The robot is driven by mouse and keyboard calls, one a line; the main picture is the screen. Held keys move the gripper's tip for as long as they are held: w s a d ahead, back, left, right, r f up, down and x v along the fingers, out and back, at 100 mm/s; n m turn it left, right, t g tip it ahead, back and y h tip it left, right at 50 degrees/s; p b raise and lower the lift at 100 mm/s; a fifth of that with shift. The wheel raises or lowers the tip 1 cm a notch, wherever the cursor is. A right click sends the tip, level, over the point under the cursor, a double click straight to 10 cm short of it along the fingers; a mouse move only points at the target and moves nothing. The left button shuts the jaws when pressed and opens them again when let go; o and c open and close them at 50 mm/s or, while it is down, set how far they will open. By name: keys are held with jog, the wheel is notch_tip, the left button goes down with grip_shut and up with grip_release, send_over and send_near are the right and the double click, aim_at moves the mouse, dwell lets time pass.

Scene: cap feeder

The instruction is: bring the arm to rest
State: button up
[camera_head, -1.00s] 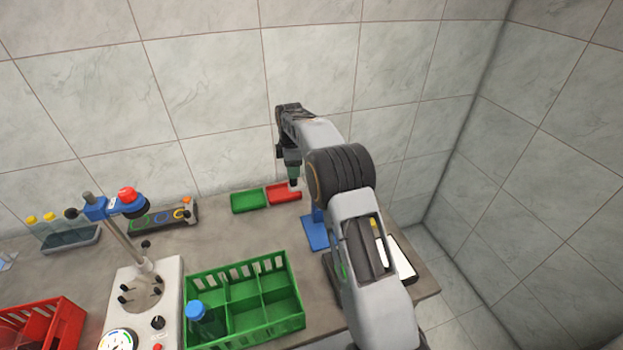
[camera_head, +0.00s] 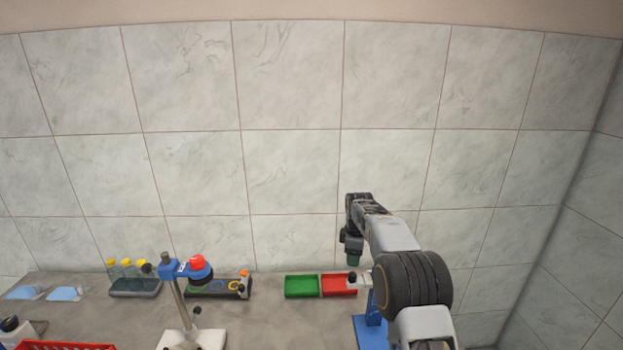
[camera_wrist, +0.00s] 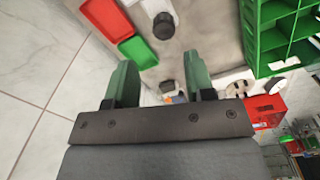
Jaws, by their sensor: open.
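My gripper (camera_head: 353,256) hangs from the arm on the right side of the head view, fingers pointing down. It appears in front of the wall, just above the red tray (camera_head: 338,285) in the picture. In the wrist view my gripper (camera_wrist: 158,75) shows two green fingers set well apart. Nothing is held between them; small distant items show through the gap. The arm's lower part is cut off by the bottom edge of the head view.
A green tray (camera_head: 301,286) sits left of the red one. A blue stand (camera_head: 371,330) is partly behind my arm. A green crate (camera_wrist: 251,35) shows in the wrist view. Open space surrounds the gripper.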

aim_at(353, 277)
jog(key=f+m, duration=0.1)
jog(key=s+f+m, duration=0.1)
jog(key=shift+s+f, duration=0.25)
jog(key=shift+f, duration=0.1)
jog(key=s+r+m+t+b, duration=0.1)
jog(key=s+m, duration=0.3)
jog(key=s, duration=0.7)
jog(key=s+r+m+t+b, duration=0.2)
jog(key=s+r+m, duration=0.2)
jog(key=s, duration=0.7)
jog(key=s+r+m+t+b, duration=0.1)
jog(key=s+m, duration=0.3)
jog(key=s, duration=0.7)
jog(key=shift+r+t, duration=0.3)
jog(key=shift+r, duration=0.45)
jog(key=shift+d, duration=0.1)
